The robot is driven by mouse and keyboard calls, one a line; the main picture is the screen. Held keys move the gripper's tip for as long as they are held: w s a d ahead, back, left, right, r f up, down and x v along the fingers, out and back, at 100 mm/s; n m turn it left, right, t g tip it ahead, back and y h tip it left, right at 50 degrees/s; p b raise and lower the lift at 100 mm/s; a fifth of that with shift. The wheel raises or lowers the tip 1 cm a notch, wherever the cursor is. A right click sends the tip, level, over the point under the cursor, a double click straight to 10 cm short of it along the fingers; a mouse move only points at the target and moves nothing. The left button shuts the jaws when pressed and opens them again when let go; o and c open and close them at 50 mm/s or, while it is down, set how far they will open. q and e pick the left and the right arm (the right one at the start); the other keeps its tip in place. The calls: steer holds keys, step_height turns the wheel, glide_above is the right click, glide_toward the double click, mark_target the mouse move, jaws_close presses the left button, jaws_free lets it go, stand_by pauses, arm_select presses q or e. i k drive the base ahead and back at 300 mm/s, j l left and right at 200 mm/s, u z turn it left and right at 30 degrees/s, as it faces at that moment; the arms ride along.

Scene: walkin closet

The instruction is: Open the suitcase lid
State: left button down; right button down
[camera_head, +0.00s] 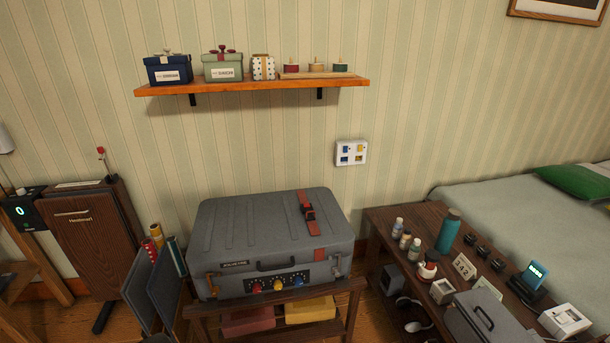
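A grey suitcase (265,240) lies flat on a low wooden stand (345,290) against the wall. Its lid (255,222) is down, with ribs across the top. A red strap with a dark buckle (308,208) runs over the right part of the lid. The front has a dark handle (276,265), a name label, a panel of coloured knobs (277,284), and latches near the left and right corners. The left latch (212,284) looks orange. Neither of my grippers shows in the head view.
A low wooden table (395,222) with bottles, a small grey case (482,318) and other items stands close on the right, beside a bed (490,200). Upright panels (150,290) stand close on the left. A wall shelf (250,86) with boxes hangs above.

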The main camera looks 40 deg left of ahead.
mark_target(262, 231)
steer(key=u, duration=1.65)
